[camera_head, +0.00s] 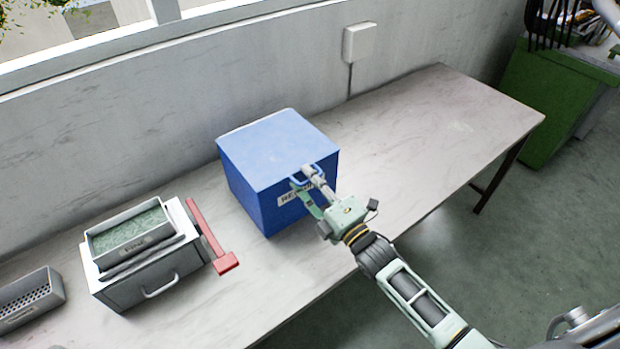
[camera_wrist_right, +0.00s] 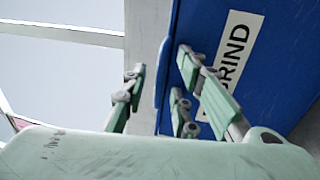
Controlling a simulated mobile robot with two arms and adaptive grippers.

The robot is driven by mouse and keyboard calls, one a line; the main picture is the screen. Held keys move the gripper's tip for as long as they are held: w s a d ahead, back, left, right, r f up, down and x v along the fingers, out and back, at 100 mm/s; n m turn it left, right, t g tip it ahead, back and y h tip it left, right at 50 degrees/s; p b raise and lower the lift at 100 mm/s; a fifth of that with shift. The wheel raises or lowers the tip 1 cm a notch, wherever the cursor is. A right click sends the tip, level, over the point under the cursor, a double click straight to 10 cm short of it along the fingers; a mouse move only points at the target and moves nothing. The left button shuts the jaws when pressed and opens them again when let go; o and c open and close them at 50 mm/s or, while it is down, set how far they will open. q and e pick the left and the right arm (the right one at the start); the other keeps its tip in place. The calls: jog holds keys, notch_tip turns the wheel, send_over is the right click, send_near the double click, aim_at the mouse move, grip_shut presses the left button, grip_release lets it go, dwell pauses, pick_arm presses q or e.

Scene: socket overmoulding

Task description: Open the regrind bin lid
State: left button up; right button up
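The blue regrind bin (camera_head: 250,195) stands on the bench against the wall, its lid (camera_head: 270,145) down flat. A blue handle (camera_head: 306,175) sticks out at the lid's front edge. My right gripper (camera_head: 308,190) is at this handle, in front of the bin. In the right wrist view its fingers (camera_wrist_right: 160,95) are spread apart, with the blue handle edge (camera_wrist_right: 165,75) between them. I cannot tell whether a finger touches it. The "REGRIND" label (camera_wrist_right: 231,60) is partly hidden by the fingers. My left gripper is not in view.
Left of the bin lie a red L-shaped bar (camera_head: 208,238) and a grey box with a handle (camera_head: 150,280), topped by a tray of green granules (camera_head: 130,233). A perforated tray (camera_head: 30,300) is at far left. The bench right of the bin is clear (camera_head: 420,130).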

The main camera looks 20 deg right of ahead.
jog(key=shift+c, duration=0.2)
grip_shut()
jog(key=shift+r, duration=0.1)
